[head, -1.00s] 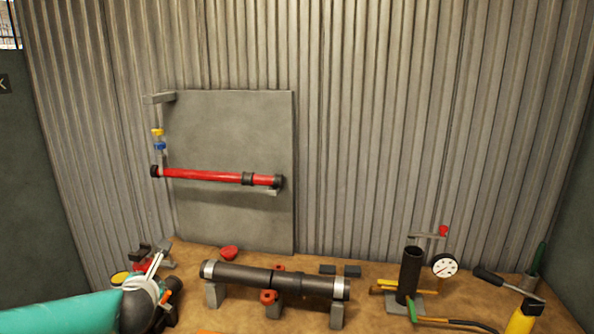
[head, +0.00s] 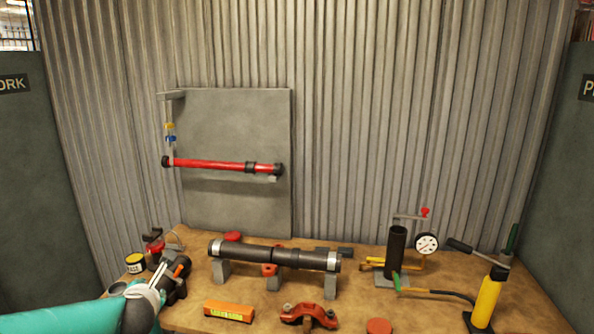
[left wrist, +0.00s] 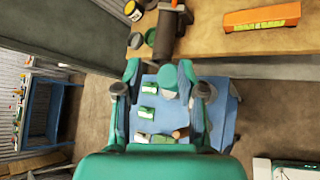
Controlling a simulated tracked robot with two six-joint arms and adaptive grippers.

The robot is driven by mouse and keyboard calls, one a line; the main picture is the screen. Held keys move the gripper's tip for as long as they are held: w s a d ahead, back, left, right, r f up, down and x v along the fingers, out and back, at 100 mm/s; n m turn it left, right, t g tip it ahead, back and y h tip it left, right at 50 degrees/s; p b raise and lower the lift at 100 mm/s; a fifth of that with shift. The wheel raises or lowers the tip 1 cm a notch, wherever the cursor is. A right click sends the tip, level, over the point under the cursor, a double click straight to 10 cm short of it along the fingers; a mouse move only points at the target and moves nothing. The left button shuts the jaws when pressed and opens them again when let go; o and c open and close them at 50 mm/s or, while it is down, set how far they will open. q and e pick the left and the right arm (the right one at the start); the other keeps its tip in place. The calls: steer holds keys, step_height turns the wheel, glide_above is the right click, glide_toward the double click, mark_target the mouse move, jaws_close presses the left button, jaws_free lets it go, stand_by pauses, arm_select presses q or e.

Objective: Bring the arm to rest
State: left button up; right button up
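My left arm (head: 70,311) is teal and comes in from the lower left in the head view, ending by the bench's front left corner. Its fingers cannot be made out clearly there. In the left wrist view my left gripper (left wrist: 158,77) has its two teal fingers apart with nothing between them. It is just off the bench edge, below a dark cylindrical tool (left wrist: 165,36) and over a blue surface (left wrist: 218,110) with green items. I cannot tell how high it is. My right gripper is not in view.
The bench (head: 220,285) holds a black pipe (head: 275,256) on stands, an orange level (head: 229,311), a red coupling (head: 307,315), a gauge (head: 427,243) and a yellow cylinder (head: 486,299). A red pipe (head: 215,165) is mounted on the grey panel (head: 240,125) behind.

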arm_select(q)
steer(key=s+d+f+m+g+h+b, duration=0.1)
steer(key=s+d+f+m+h+b, duration=0.15)
steer(key=f+m, duration=0.6)
steer(key=s+d+f+m+g+h+b, duration=0.1)
steer(key=s+d+f+m+g, duration=0.2)
steer(key=f, duration=1)
steer(key=s+d+f+m+h+b, duration=0.15)
steer(key=s+d+f+m, duration=0.35)
steer(key=f, duration=0.6)
steer(key=s+d+f+m+g+h+b, duration=0.1)
steer(key=s+d+f+m+g+b, duration=0.1)
steer(key=s+f+m, duration=0.4)
steer(key=s+d+f+m+g+h+b, duration=0.2)
steer(key=s+d+f+m+g, duration=0.2)
steer(key=s, duration=1)
steer(key=d+f+m, duration=0.3)
steer(key=f, duration=0.2)
steer(key=shift+s+h, duration=0.2)
steer(key=shift+h, duration=0.1)
steer(key=shift+f, duration=0.1)
